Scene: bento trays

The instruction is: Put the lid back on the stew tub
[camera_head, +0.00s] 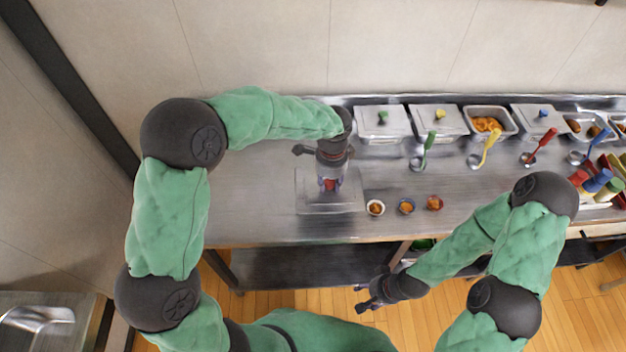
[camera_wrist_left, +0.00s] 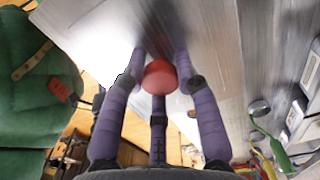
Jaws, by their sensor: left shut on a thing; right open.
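The metal lid (camera_head: 312,203) is at the left part of the counter; it also shows in the left wrist view (camera_wrist_left: 110,30). My left gripper (camera_head: 329,184) is above it, shut on its red knob (camera_wrist_left: 159,77). I cannot tell whether the lid touches the counter. An open tub (camera_head: 507,130) with orange food, likely the stew tub, stands in the back row to the right of the lid. My right gripper (camera_head: 367,298) is open and empty in front of the counter, low and away from the tubs.
Lidded tubs with a green knob (camera_head: 382,117), a yellow knob (camera_head: 440,114) and a blue knob (camera_head: 543,113) stand in the back row. Ladles, including a yellow one (camera_head: 490,147), lie before them. Three small bowls (camera_head: 406,206) sit near the front edge.

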